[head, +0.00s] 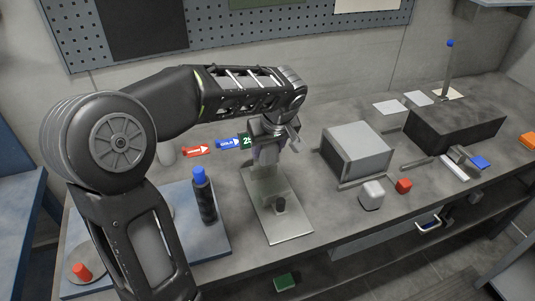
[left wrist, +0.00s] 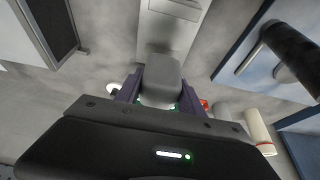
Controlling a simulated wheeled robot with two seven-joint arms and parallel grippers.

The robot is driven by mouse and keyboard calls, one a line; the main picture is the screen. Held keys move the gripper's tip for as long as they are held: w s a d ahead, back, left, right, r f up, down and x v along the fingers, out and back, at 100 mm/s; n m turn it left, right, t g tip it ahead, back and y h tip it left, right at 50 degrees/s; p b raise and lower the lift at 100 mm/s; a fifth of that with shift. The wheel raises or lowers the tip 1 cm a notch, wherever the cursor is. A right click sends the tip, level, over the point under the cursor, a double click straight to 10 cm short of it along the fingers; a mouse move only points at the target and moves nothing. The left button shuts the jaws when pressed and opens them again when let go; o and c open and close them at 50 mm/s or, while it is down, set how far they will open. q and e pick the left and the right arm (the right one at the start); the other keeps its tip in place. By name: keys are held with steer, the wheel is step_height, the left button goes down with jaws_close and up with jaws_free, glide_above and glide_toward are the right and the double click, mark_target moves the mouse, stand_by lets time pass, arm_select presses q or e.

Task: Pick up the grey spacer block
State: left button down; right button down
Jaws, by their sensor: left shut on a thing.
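The grey spacer block (left wrist: 161,78) is a rounded grey block between the purple fingers of my left gripper (left wrist: 154,92) in the left wrist view. My left gripper also shows in the head view (head: 268,152), pointing down over the back part of a pale metal plate (head: 285,222). It is shut on the block. In the head view the fingers and arm mostly hide the block, and I cannot tell its height above the plate. My right gripper is in neither view.
A dark bottle with a blue cap (head: 205,195) stands on a blue mat (head: 219,236) left of the plate. A black block (head: 455,130) lies farther right.

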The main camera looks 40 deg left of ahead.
arm_select(q)
steer(key=shift+r, duration=0.35)
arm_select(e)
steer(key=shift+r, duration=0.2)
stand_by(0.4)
